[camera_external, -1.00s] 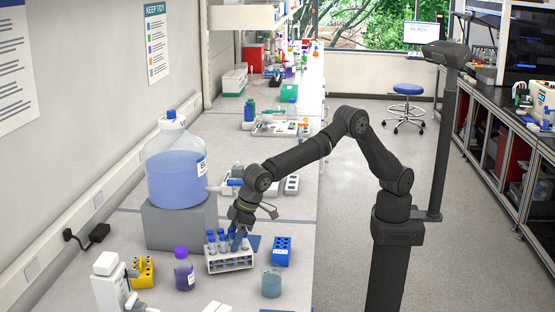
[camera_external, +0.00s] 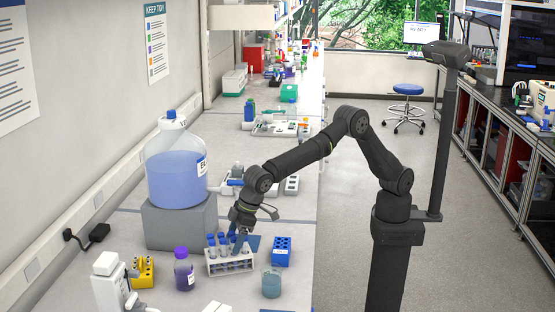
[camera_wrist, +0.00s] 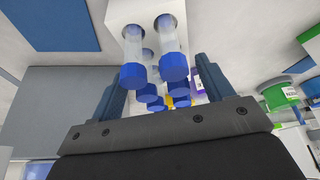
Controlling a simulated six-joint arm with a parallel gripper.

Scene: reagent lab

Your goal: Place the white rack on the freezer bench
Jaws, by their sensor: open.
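The white rack (camera_external: 231,264) stands on the bench on the left and holds several clear tubes with blue caps. It also shows in the wrist view (camera_wrist: 118,15), with the blue-capped tubes (camera_wrist: 133,75) pointing toward the camera. My gripper (camera_external: 239,245) is lowered at the right part of the rack, among the tubes. In the wrist view its two blue fingers (camera_wrist: 160,85) stand apart on either side of the tubes and rack. The gripper is open. Whether the fingers touch the rack cannot be told. Which surface is the freezer bench is not clear.
A beaker (camera_external: 271,282), a purple-capped bottle (camera_external: 184,270) and a yellow rack (camera_external: 146,271) stand nearby. A large blue carboy (camera_external: 175,170) sits on a grey block behind.

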